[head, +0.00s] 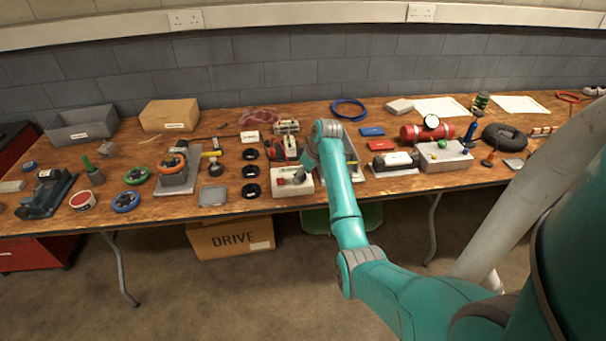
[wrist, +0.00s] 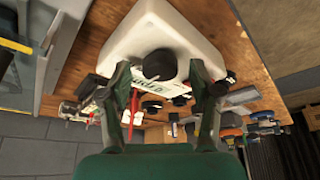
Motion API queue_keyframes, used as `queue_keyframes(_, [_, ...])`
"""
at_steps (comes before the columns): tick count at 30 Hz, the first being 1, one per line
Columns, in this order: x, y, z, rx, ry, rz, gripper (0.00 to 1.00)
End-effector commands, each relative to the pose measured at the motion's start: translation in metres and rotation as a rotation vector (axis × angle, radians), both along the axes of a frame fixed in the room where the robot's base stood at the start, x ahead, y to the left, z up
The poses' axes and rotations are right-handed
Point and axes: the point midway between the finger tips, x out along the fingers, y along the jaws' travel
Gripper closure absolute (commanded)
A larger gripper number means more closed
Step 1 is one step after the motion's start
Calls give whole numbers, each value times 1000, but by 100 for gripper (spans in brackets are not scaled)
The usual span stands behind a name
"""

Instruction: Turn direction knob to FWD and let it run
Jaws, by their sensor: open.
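A cream-white control box (head: 281,188) stands at the front edge of the wooden table, in the middle of the head view. It fills the upper middle of the wrist view (wrist: 190,25). A round black knob (wrist: 159,65) sits on its face, near printed lettering that is too small to read. My gripper (wrist: 160,76) is open, with one finger on each side of the knob in the wrist view. I see gaps between the fingers and the knob, and cannot tell the remaining distance in depth.
Black rings (head: 250,171) lie left of the box. A grey tray (head: 353,168) lies right of it, partly behind my arm. Red-handled tools (head: 291,147) lie behind the box. A cardboard box marked DRIVE (head: 230,240) stands under the table.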

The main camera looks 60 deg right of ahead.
Motion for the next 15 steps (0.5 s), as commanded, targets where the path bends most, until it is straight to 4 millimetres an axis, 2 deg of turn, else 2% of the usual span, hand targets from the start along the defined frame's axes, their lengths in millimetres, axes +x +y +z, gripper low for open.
queue_keyframes(1, [0,0,0,0,0,0,37])
queue_keyframes(2, [0,0,0,0,0,0,42])
queue_keyframes(6, [0,0,0,0,0,0,77])
queue_keyframes(9, [0,0,0,0,0,0,97])
queue_keyframes(15, [0,0,0,0,0,-9,97])
